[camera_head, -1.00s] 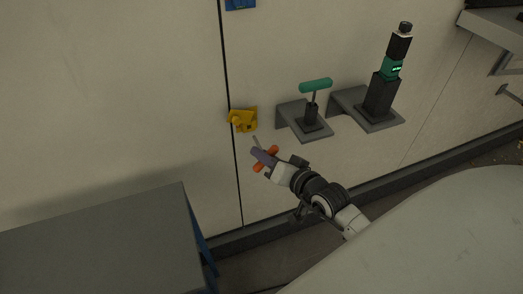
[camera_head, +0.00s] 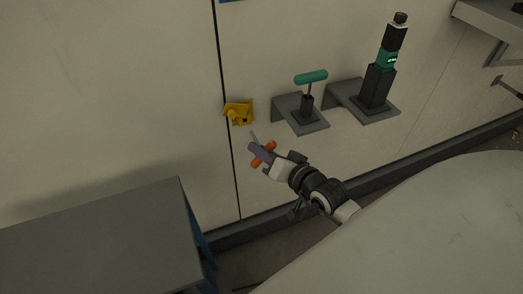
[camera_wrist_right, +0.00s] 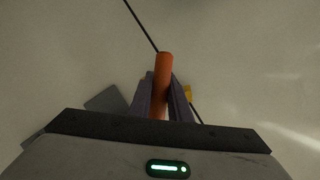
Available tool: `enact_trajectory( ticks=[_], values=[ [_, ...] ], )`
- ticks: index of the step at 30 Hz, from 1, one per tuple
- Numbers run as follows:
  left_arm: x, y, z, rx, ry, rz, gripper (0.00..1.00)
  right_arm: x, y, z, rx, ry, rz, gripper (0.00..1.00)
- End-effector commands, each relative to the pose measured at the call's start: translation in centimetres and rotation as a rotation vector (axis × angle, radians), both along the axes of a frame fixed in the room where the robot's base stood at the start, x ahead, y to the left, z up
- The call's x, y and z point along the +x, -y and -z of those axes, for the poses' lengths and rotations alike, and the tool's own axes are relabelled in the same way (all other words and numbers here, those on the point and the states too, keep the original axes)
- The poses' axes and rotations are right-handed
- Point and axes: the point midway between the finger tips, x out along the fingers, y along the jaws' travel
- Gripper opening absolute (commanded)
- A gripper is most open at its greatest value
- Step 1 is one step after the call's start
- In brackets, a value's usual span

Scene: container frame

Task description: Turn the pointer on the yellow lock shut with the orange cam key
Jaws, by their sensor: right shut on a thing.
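The yellow lock (camera_head: 238,113) is fixed to the wall beside the dark vertical seam in the head view. Its pointer is too small to read. In the right wrist view only a yellow bit of the lock (camera_wrist_right: 187,92) shows behind the fingers. My right gripper (camera_head: 261,152) is shut on the orange cam key (camera_head: 269,146) by its handle. The key's thin shaft points up toward the lock, and its tip is a little below the lock, apart from it. The orange handle (camera_wrist_right: 163,80) stands between the fingers in the right wrist view. My left gripper is not in view.
A grey wall bracket holds a green T-handled tool (camera_head: 310,77) right of the lock. Another bracket holds a dark tool with a green band (camera_head: 384,62). A grey table (camera_head: 100,240) stands at lower left. The wall left of the lock is clear.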

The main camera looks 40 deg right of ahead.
Motion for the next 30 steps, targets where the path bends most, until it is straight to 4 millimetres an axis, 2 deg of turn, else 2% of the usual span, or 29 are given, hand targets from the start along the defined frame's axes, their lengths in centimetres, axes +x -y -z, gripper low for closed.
enact_trajectory(
  ticks=[5,30],
  values=[
    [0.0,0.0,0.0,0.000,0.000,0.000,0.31,-0.5,-0.1,0.0,0.000,0.000,0.000,0.00],
    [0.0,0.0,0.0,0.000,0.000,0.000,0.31,-7.1,-1.7,0.0,0.001,0.000,0.000,0.00]
  ],
)
